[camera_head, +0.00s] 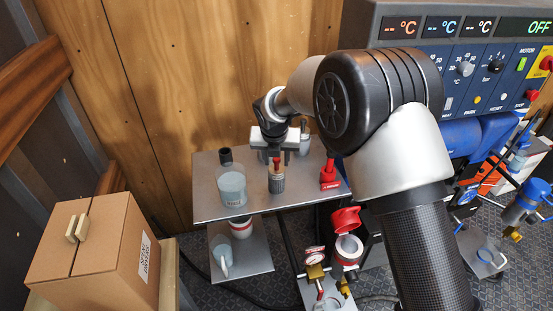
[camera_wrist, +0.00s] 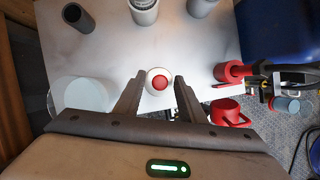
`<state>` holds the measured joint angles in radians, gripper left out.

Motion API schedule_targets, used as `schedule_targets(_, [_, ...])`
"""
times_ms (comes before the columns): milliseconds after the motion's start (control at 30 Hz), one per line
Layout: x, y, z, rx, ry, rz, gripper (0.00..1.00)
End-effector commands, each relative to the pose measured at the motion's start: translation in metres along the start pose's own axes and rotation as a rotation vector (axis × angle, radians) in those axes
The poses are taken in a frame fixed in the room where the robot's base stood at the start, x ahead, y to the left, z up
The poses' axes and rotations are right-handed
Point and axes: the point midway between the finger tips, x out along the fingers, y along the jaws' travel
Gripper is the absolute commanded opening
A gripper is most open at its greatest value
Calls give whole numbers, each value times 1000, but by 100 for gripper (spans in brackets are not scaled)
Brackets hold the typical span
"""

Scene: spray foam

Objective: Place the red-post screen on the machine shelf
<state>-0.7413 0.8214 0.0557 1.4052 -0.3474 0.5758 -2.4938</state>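The red-post screen (camera_head: 277,183) is a small grey cylinder with a red post on top, standing upright on the grey metal table (camera_head: 212,202). In the wrist view its top shows as a pale disc with a red centre (camera_wrist: 159,84). My gripper (camera_head: 276,152) is above it, pointing down. In the wrist view the two fingers of my gripper (camera_wrist: 157,80) are apart, one on each side of the screen, with a gap at each side. I cannot tell which surface is the machine shelf; one low metal plate (camera_head: 484,264) is at the right by the machine.
A clear jar (camera_head: 232,188) is left of the screen. A red-handled tool (camera_head: 329,177) is to its right. A red-lidded cup (camera_head: 347,249) stands lower. The control panel (camera_head: 480,75) is at the right. A cardboard box (camera_head: 85,250) is at the left.

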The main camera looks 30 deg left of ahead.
Motion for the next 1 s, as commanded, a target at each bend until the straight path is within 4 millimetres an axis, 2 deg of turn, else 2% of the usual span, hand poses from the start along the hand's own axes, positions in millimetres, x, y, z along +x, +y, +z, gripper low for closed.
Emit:
schedule_targets(167, [-25, 0, 2, 2, -4, 2, 36])
schedule_targets(400, [-78, 0, 2, 1, -4, 3, 36])
schedule_targets(600, [-109, 0, 1, 2, -2, 1, 36])
schedule_targets(733, [-118, 0, 0, 1, -2, 1, 36])
schedule_targets(1000, [-121, 0, 0, 3, -1, 0, 36])
